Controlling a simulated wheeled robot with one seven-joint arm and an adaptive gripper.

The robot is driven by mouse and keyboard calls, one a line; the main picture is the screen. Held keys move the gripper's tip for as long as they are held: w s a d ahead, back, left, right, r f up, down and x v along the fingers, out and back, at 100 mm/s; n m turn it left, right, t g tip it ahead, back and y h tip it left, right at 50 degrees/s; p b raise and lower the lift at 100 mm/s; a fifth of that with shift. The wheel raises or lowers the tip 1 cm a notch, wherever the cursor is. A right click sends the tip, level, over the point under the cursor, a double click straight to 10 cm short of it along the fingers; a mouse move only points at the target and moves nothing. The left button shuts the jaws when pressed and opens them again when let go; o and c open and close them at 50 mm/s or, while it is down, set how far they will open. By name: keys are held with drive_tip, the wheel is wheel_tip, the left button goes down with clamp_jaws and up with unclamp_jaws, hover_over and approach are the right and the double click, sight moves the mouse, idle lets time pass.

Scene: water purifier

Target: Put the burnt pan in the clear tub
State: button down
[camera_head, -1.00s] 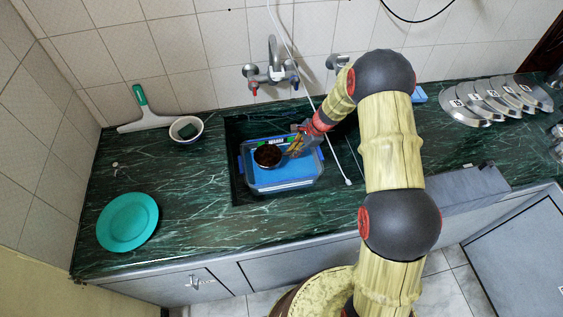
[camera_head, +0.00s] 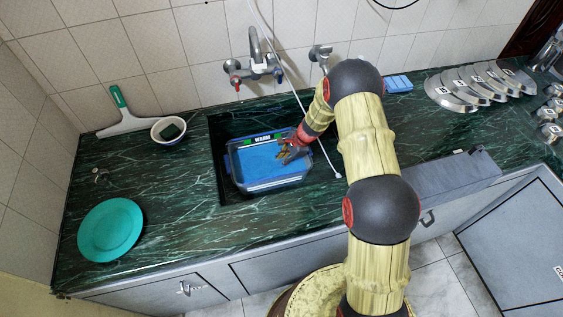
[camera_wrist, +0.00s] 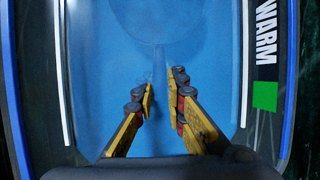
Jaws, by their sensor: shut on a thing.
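The clear tub (camera_head: 272,186) stands in the sink, filled with blue water and marked WARM. It also fills most of the wrist view, with its wall (camera_wrist: 278,120) at the right. The burnt pan shows only as a faint round blue outline (camera_wrist: 156,22) under the water in the wrist view. It cannot be made out in the head view. My gripper (camera_head: 287,156) reaches down into the tub from the right. In the wrist view my gripper (camera_wrist: 160,86) is shut on the pan's handle, which is barely visible between the fingertips.
A tap (camera_head: 256,62) and a white hose (camera_head: 300,100) are behind and beside the sink. A bowl with a sponge (camera_head: 169,130), a squeegee (camera_head: 122,112) and a teal plate (camera_head: 110,230) lie to the left. Several metal plates (camera_head: 475,86) lie at the right.

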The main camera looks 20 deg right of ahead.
drive_tip(key=shift+f, duration=0.1)
drive_tip(key=c, duration=1.8)
unclamp_jaws()
